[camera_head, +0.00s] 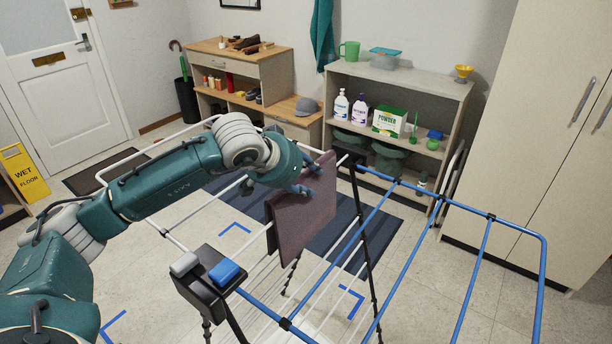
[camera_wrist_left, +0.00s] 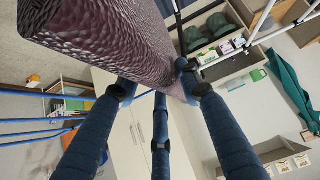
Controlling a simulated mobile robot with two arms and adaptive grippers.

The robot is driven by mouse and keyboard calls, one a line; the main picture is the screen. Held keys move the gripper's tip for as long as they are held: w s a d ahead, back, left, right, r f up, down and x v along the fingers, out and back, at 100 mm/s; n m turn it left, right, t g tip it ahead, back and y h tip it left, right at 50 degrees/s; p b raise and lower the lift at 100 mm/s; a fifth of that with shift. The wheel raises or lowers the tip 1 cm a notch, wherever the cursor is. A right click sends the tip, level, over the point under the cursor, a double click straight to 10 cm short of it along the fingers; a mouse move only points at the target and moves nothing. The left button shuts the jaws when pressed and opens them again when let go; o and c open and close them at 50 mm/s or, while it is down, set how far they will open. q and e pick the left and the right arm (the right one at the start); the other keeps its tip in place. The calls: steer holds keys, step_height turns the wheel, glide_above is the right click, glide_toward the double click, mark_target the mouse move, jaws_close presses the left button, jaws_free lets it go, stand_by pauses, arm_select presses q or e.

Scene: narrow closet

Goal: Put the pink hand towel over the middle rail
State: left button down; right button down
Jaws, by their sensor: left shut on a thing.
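The pink hand towel (camera_head: 305,215) looks dusky mauve and hangs folded above the drying rack's middle, its top edge sloping up to the right. My left gripper (camera_head: 300,189) is shut on the towel near its top edge. In the left wrist view the towel (camera_wrist_left: 105,40) fills the upper left, with my left fingers (camera_wrist_left: 158,88) around its lower end. The rack has white rails and blue rails (camera_head: 400,245). The towel hides the rail parts behind it, and I cannot tell whether it touches a rail. My right gripper is not in view.
A shelf (camera_head: 400,78) with bottles and a powder box stands behind the rack, and a wooden cabinet (camera_head: 240,62) is at its left. A tall closet (camera_head: 535,130) closes the right side. A wet floor sign (camera_head: 22,172) stands at the left.

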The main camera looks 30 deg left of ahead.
arm_select(q)
steer(key=shift+f+b, duration=1.25)
steer(key=shift+f, duration=1)
